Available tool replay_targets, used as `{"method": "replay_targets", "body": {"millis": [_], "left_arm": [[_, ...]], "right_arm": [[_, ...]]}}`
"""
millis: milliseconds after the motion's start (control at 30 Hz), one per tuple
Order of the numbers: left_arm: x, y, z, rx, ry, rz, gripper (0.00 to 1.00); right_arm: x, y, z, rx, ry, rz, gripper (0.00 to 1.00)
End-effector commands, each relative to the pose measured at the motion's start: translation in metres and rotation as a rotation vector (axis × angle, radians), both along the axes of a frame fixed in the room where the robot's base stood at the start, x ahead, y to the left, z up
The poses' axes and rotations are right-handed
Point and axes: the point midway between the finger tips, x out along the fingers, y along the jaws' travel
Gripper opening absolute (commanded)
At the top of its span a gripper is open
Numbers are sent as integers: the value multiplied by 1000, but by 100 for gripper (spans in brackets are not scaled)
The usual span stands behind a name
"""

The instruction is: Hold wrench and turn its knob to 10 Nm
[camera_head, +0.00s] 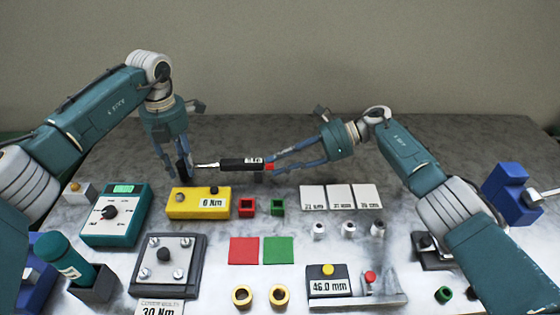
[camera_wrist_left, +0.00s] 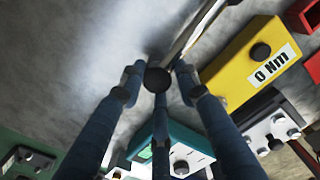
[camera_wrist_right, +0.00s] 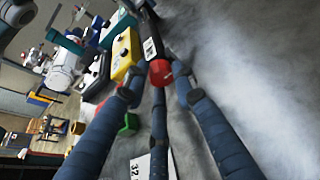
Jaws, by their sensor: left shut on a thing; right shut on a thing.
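The wrench (camera_head: 243,164) has a black body with a small white label, too small to read, a silver shaft and a red knob (camera_head: 269,167) at its right end. It is held roughly level above the back of the table. My left gripper (camera_head: 184,168) is shut on the wrench's dark head, a round black end (camera_wrist_left: 158,80) in the left wrist view. My right gripper (camera_head: 273,167) is at the other end, shut on the red knob, which also shows between its fingers in the right wrist view (camera_wrist_right: 160,72). Fingers partly hide both ends.
Below the wrench stands a yellow box (camera_head: 186,205) reading 0 Nm, beside a red (camera_head: 247,207) and a green holder (camera_head: 278,206). A teal dial box (camera_head: 115,214) is at left. White cards (camera_head: 340,197) lie at right. The table's back strip (camera_head: 255,130) is clear.

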Motion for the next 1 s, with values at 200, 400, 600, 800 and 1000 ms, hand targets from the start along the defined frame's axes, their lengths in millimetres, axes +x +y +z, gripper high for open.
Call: {"method": "replay_targets", "body": {"millis": [200,400,600,800,1000], "left_arm": [[2,-2,2,-6,-5,1,0],[2,-2,2,-6,-6,1,0],[2,-2,2,-6,-6,1,0],[2,-2,2,-6,-6,1,0],[2,-2,2,-5,-7,2,0]], "right_arm": [[3,0,1,0,64,-9,0],[3,0,1,0,90,-10,0],[2,0,1,1,95,-9,0],[2,0,1,1,94,-9,0],[2,0,1,1,95,-6,44]]}}
